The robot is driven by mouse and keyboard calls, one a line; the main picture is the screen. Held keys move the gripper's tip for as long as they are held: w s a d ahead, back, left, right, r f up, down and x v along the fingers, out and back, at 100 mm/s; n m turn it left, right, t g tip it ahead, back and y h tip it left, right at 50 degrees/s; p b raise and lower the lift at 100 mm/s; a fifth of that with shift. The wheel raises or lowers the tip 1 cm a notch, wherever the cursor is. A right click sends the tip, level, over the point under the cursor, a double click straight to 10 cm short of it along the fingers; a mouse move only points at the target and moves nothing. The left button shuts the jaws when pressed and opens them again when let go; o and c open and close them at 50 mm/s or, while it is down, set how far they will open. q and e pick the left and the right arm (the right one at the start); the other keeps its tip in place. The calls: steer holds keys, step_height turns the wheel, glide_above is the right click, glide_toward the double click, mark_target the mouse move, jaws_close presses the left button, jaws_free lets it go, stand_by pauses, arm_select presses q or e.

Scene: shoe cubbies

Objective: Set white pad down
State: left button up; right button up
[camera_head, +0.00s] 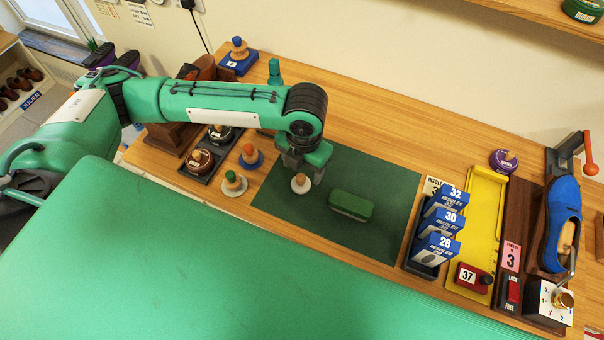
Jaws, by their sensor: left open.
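The white pad (300,186), a small pale disc with a wooden knob, sits on the left part of the dark green mat (385,190). My left gripper (301,173) reaches down from above, right at the pad's knob. Its jaws are open, and the wrist hides part of the space behind the pad. I cannot tell whether a finger touches the knob. My right gripper is not in view.
A green block (351,205) lies on the mat to the right. Insole boxes (437,250) and a blue shoe (560,230) stand right.

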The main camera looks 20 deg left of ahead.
mark_target(303, 176)
arm_select(q)
step_height(303, 176, up, 8)
steer(key=shift+f+b, duration=0.25)
steer(key=shift+b, duration=0.1)
steer(key=shift+d, duration=0.1)
